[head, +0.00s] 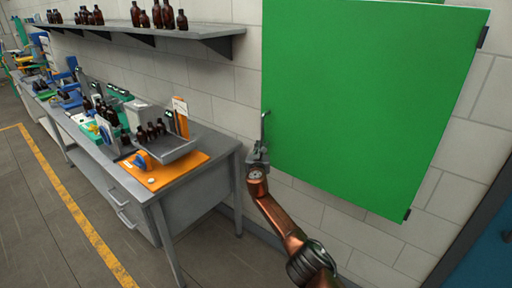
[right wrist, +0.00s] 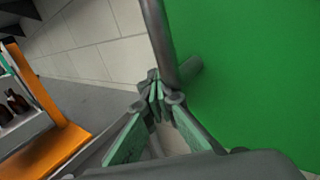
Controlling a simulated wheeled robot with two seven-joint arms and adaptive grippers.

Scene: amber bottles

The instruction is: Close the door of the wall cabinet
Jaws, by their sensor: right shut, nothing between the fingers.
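The wall cabinet's green door (head: 370,95) fills the upper right of the head view, with dark hinges at its right edge. I cannot tell whether a gap is left at its left edge. A grey bar handle (head: 264,126) stands near that left edge; it also shows in the right wrist view (right wrist: 158,35). My right gripper (head: 258,150) is shut and empty, just below the handle. In the right wrist view its fingertips (right wrist: 155,90) are close to the handle's lower end; I cannot tell whether they touch. My left gripper is not in view.
A grey workbench (head: 205,142) with an orange mat (head: 185,172) and small amber bottles stands left of the cabinet. A wall shelf (head: 200,32) with more bottles hangs above it. The floor in front is clear, with a yellow line (head: 75,210). A blue surface (head: 485,255) is at lower right.

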